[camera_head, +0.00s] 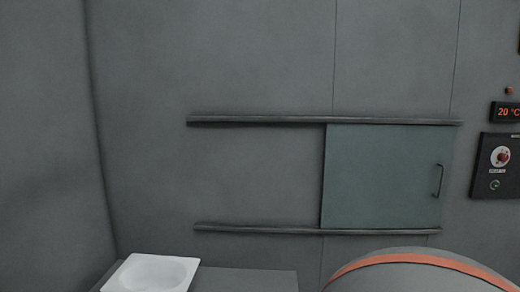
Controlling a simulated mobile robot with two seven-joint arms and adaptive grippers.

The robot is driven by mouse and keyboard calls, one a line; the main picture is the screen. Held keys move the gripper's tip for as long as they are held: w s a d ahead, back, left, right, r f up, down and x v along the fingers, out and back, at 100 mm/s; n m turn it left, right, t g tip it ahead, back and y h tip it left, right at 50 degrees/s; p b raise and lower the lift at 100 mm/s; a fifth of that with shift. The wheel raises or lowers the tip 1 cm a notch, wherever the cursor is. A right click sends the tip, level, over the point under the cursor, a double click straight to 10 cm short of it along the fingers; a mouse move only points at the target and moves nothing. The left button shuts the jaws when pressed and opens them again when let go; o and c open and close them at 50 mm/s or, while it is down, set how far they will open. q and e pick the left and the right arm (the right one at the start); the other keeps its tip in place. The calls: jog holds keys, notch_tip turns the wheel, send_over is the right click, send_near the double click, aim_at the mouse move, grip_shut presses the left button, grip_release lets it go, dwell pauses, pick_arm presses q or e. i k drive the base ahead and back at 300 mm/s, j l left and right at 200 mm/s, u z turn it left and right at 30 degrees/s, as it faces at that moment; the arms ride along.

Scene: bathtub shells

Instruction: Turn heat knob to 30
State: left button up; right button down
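The control panel (483,166) is a dark box on the wall at the far right edge, partly cut off by the picture. It carries a round white dial with a red knob (502,157) and a smaller round control (495,185) below it. Above the panel, a dark display (506,112) reads 20 °C in orange. Which control is the heat knob I cannot tell for sure. Neither of my grippers is in view.
A sliding greenish panel (380,178) with a dark handle (438,181) sits between two wall rails (270,121). A white basin-like shell (125,277) stands on a grey surface (245,281) at bottom left. A rounded grey shape with an orange band (400,259) fills the bottom right.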

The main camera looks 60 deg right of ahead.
aim_at(503, 158)
jog(key=z, duration=3.35)
jog(key=i+l+u, duration=0.1)
jog(key=i+l, duration=1.55)
jog(key=l, duration=0.15)
jog(key=j+u, duration=0.05)
